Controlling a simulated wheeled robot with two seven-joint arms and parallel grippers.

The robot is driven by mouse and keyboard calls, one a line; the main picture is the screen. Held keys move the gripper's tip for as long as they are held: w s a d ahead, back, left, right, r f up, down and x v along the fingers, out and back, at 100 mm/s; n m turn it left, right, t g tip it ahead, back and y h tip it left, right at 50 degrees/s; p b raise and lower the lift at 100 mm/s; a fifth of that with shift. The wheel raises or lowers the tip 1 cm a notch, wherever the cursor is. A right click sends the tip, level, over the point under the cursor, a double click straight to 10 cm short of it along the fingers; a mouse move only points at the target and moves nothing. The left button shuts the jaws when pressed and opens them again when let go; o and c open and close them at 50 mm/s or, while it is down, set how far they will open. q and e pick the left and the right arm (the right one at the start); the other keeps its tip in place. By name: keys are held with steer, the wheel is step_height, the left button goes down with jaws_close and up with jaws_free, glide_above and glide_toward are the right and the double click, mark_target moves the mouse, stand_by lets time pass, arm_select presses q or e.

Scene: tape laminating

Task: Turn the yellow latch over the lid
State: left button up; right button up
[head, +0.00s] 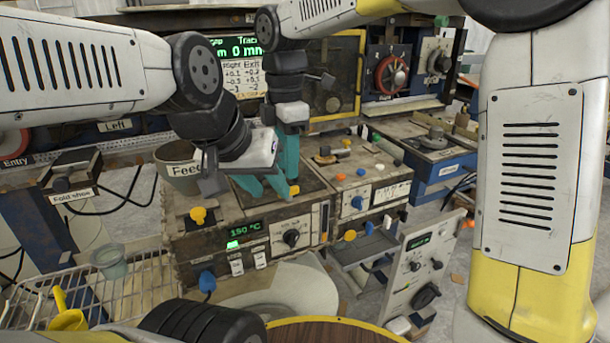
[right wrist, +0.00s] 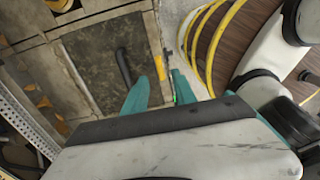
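The arms hide much of the lid in the head view.
A grey "Feed" cup (head: 180,170) stands left of the lid. Yellow knobs (head: 198,215) and blue knobs (head: 207,281) project nearby. A wire rack (head: 140,290) is at lower left. A panel with dials (head: 420,265) stands at the right. Both grippers are close together.

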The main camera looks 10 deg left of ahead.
steer(key=shift+f, duration=2.7)
jaws_close()
